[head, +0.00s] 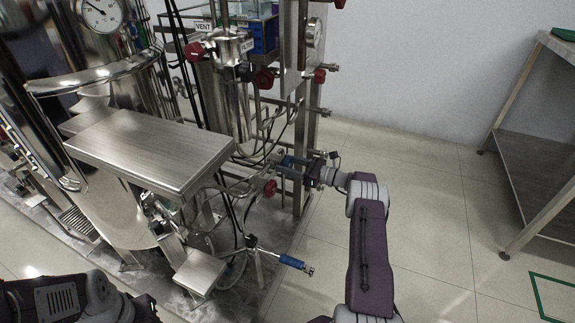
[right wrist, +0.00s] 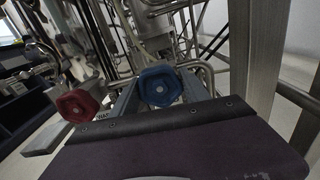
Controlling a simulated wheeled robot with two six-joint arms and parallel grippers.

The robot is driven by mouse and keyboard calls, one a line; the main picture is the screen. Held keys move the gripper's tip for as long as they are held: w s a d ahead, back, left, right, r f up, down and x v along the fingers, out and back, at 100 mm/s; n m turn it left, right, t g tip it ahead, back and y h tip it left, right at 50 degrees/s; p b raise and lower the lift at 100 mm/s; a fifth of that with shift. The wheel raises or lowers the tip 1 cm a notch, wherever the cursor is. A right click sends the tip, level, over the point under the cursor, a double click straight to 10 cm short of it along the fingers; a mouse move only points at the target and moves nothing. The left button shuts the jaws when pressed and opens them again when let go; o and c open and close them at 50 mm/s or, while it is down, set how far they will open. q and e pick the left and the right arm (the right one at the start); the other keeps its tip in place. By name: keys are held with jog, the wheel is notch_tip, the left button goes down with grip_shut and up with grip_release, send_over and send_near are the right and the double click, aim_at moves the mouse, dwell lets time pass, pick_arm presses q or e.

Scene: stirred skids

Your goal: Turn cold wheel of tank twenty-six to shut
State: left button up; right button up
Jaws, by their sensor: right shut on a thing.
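The blue wheel (head: 287,161), the cold wheel by its colour, sits low on the pipework at the right of the skid. It also shows in the right wrist view (right wrist: 158,86), facing the camera. My right gripper (head: 300,170) reaches in from the right and is shut on the blue wheel, its fingers on either side of the rim. A red wheel (head: 270,188) is just below and left, apart from the gripper; a red wheel also shows left of the blue one in the right wrist view (right wrist: 77,101). No tank number is readable. My left gripper is out of view.
A steel tank (head: 110,205) and a flat steel platform (head: 150,150) stand left of the wheel. A steel upright (head: 302,110) rises close behind the gripper. A blue-handled valve (head: 290,262) sticks out below. The floor at right is clear up to a steel table (head: 530,120).

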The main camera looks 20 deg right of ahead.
jog(key=o, duration=1.4)
jog(key=shift+f, duration=0.1)
jog(key=shift+c, duration=0.2)
jog(key=shift+s+d, duration=0.15)
jog(key=shift+s, duration=0.05)
jog(key=p+v, duration=0.4)
jog(key=v, duration=0.4)
jog(key=shift+s+d, duration=0.2)
jog(key=shift+s, duration=0.05)
